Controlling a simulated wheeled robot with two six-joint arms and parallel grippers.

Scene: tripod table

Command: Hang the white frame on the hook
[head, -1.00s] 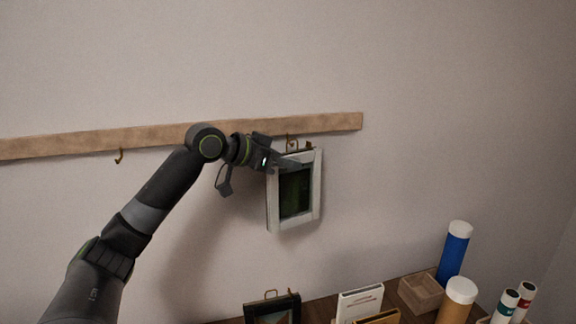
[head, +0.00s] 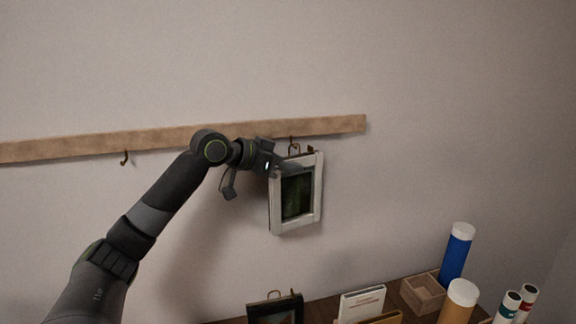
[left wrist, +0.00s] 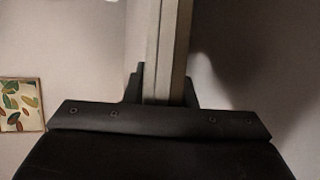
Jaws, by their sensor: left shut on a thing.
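The white frame (head: 273,208) with a dark green picture is against or close to the wall, just below the wooden rail, in the head view. My left gripper (head: 282,168) is shut on its upper left part. In the left wrist view the frame (left wrist: 168,50) stands edge-on between the fingers. A hook (head: 292,143) on the rail shows right above the frame, beside the frame's hanging loop. I cannot tell whether the loop is over the hook. A second, empty hook (head: 125,158) is further left on the rail. My right gripper is not in view.
The wooden rail (head: 80,146) runs along the wall. The wall right of the frame is bare.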

